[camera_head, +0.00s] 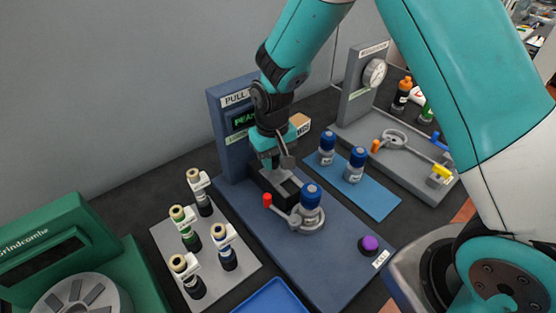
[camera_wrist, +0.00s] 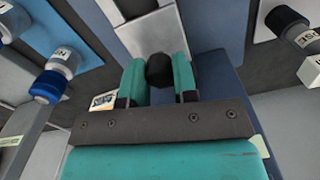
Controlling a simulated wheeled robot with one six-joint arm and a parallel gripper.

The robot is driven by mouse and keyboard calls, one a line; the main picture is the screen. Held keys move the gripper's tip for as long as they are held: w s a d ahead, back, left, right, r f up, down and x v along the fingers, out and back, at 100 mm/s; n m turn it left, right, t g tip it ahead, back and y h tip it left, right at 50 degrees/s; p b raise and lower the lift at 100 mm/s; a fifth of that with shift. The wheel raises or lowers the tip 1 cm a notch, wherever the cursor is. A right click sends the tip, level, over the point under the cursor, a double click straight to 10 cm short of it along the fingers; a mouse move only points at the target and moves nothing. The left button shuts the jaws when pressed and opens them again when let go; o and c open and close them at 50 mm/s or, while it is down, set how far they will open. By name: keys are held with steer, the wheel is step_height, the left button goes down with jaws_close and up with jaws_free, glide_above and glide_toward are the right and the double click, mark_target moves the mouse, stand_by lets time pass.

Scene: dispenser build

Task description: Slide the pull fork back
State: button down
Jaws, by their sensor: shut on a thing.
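The pull fork shows in the wrist view as a pale grey plate (camera_wrist: 148,32) with a black knob (camera_wrist: 159,70). My gripper (camera_wrist: 158,82) has its two teal fingers on either side of that knob and is shut on it. In the head view my gripper (camera_head: 272,158) is at the blue-grey pull station, above a black block (camera_head: 277,185). Part of the fork is hidden there by the gripper. A bottle with a blue cap (camera_head: 311,196) stands upright in a grey ring holder (camera_head: 300,221) in front of the block. A red knob (camera_head: 267,200) sits beside the holder.
The pull station's upright panel (camera_head: 226,120) stands behind my gripper. A purple button (camera_head: 370,244) is at the station's front right. Several capped bottles stand on a grey plate (camera_head: 239,278) at left. Two blue-capped bottles stand on a blue mat (camera_head: 374,203) at right.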

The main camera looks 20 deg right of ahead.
steer(key=shift+w+r, duration=0.1)
steer(key=shift+w, duration=0.15)
steer(key=c, duration=0.9)
jaws_free()
steer(key=shift+r, duration=0.1)
step_height(320, 180, up, 17)
steer(key=shift+r+b, duration=0.1)
steer(key=shift+b, duration=1.1)
